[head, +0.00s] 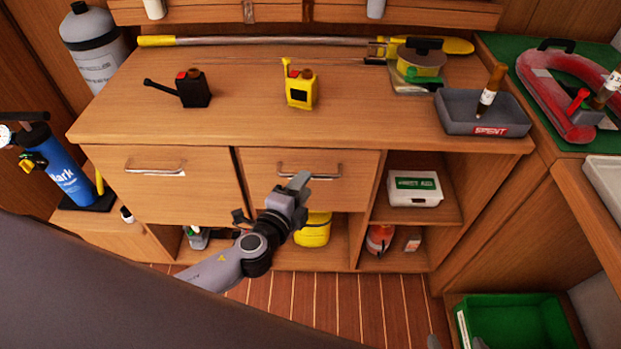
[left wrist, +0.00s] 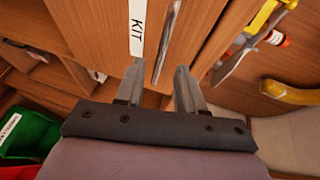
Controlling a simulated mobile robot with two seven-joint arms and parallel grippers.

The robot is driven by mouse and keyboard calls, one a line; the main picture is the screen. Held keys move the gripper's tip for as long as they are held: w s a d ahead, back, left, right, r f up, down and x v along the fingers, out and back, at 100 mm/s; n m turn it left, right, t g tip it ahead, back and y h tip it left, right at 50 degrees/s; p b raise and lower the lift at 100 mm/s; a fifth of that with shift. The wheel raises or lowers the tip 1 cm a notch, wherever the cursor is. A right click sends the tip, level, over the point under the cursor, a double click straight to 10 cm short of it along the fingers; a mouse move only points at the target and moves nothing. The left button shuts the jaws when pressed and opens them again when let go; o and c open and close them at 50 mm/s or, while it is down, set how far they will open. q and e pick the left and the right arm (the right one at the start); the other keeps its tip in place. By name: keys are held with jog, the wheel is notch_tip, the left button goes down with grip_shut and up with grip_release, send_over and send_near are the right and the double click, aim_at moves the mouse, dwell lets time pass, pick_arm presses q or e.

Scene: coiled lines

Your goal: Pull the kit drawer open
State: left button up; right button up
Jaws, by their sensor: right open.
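The kit drawer (head: 265,185) is the right one of two wooden drawer fronts under the bench top, and it looks shut. Its white KIT label (left wrist: 136,28) shows in the left wrist view. Its metal bar handle (head: 308,167) also shows in the left wrist view (left wrist: 166,40), between the finger lines. My left gripper (head: 300,187) is in front of this drawer, just below the handle; its fingers are apart in the left wrist view (left wrist: 158,82). I cannot tell whether they touch the handle. My right gripper (head: 456,342) shows only as two separated tips at the bottom edge.
Another drawer (head: 150,190) with a bar handle is on the left. Below is an open shelf with a yellow container (head: 314,230); a first-aid box (head: 414,188) stands to its right. A green crate (head: 515,325) is on the floor. The bench top holds small cans and a grey tray (head: 455,107).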

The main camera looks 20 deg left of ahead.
pick_arm(q)
jog(key=shift+x, duration=1.7)
jog(key=shift+c, duration=0.3)
grip_shut()
jog(key=shift+s, duration=0.1)
